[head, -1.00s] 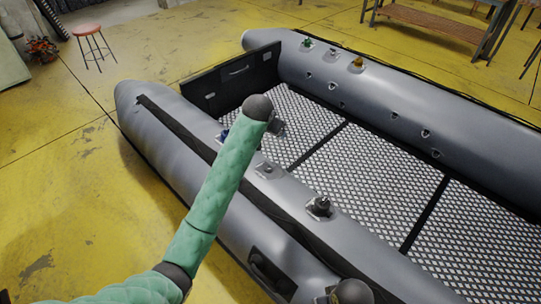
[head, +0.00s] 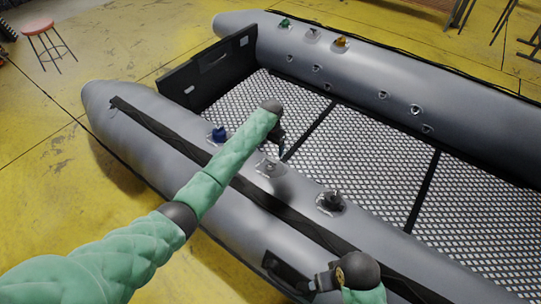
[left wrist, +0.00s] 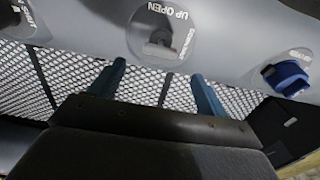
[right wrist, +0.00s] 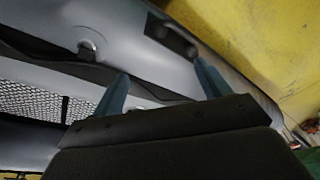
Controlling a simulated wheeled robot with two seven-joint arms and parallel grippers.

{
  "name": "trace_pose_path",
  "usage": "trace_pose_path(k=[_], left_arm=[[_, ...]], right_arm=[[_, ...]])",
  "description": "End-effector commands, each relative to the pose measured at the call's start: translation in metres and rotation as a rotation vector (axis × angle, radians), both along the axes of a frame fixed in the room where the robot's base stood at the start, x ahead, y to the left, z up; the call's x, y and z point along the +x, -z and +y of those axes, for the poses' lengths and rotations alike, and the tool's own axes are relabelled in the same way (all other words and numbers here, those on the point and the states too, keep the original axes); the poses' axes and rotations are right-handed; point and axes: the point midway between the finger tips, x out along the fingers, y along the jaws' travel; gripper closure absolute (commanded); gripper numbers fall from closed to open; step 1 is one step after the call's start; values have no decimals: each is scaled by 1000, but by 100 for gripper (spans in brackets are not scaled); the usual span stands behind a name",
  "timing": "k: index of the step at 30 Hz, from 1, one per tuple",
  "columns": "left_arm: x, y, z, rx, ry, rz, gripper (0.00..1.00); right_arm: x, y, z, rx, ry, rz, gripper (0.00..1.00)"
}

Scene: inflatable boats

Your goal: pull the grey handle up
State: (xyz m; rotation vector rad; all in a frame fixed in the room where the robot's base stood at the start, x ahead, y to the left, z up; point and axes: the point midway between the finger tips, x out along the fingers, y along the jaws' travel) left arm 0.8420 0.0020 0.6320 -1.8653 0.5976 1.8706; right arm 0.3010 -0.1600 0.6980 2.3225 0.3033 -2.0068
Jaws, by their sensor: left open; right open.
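The grey handle (head: 268,167) sits on a round patch on top of the near tube of the grey boat (head: 130,110). In the left wrist view the grey handle (left wrist: 160,43) shows beside the words "UP OPEN". My left gripper (head: 282,148) hangs just beyond it in the head view, partly hidden by its own arm. In the left wrist view my left gripper (left wrist: 158,72) is open and empty, its fingers apart from the handle. My right gripper (right wrist: 162,70) is open and empty, above the near tube close to a black carry handle (right wrist: 172,36).
A blue knob (head: 219,134) and a dark fitting (head: 331,201) flank the grey handle on the same tube. The far tube carries a green fitting (head: 285,23) and an orange one (head: 340,42). A red stool (head: 40,30) stands on the yellow floor at the back left.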

Motion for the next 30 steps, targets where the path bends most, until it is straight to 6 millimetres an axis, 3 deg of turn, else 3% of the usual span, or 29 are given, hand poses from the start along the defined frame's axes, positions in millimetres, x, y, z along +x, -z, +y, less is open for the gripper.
trace_pose_path(k=[5, 15, 27, 30], left_arm=[[-1, 22, 0, 2, -1, 1, 24], [0, 64, 0, 0, -1, -1, 24], [0, 72, 0, 0, 0, -3, 24], [0, 72, 0, 0, 0, -2, 41]], right_arm=[[0, 0, -2, -6, 2, 6, 24], [7, 21, 0, -8, 2, 7, 24], [10, 24, 1, -6, 2, 4, 24], [10, 24, 1, -6, 2, 4, 24]])
